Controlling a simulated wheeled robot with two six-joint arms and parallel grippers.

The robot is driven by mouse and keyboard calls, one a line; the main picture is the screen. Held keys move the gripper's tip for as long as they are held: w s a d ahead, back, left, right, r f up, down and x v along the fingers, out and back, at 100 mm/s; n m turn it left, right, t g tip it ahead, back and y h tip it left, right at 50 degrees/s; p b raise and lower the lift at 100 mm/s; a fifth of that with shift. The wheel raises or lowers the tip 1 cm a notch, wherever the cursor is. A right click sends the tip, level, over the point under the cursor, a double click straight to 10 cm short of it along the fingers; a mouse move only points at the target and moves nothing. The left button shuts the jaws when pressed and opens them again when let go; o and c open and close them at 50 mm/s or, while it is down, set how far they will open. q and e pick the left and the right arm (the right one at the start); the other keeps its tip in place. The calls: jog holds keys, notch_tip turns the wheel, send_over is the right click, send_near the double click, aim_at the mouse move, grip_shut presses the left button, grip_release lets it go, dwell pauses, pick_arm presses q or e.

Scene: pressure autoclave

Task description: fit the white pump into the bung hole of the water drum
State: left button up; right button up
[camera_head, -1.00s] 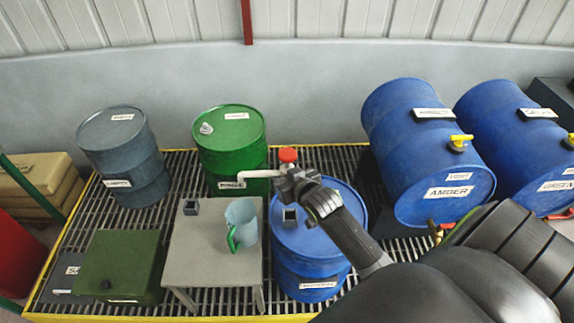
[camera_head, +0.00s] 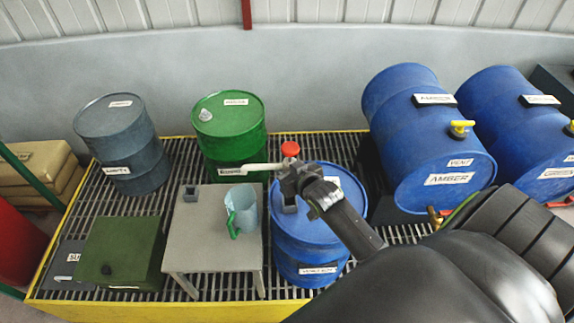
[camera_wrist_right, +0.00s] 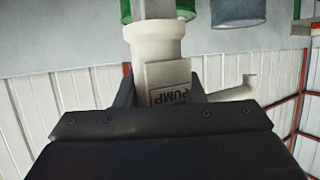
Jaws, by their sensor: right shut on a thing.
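The white pump shows its red knob (camera_head: 290,149) and white spout (camera_head: 250,168) in the head view, with the spout pointing left. My right gripper (camera_head: 297,178) is shut on the pump above the blue upright water drum (camera_head: 306,248). In the right wrist view, the pump body (camera_wrist_right: 156,52) with its PUMP label sits between the fingers. A small dark square fitting (camera_head: 289,204) shows at the drum top beside the gripper; I cannot tell whether it is the bung hole. The pump's lower end is hidden, so contact cannot be told. My left gripper is out of view.
A grey table (camera_head: 205,250) left of the drum carries a jug (camera_head: 243,205) and a small dark square block (camera_head: 190,193). A green drum (camera_head: 230,130) stands behind. Blue drums (camera_head: 432,150) lie on their sides at right. A green box (camera_head: 120,252) is at left.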

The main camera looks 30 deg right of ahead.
jog(key=shift+f+b, duration=0.85)
jog(key=shift+f, duration=0.65)
jog(key=shift+p, duration=0.85)
dwell(0.5)
jog(key=shift+f+b, duration=1.75)
jog(key=shift+f, duration=0.8)
jog(key=o, duration=1.3)
jog(key=b+v, duration=0.2)
jog(key=v, duration=1.5)
jog(key=shift+s, duration=0.25)
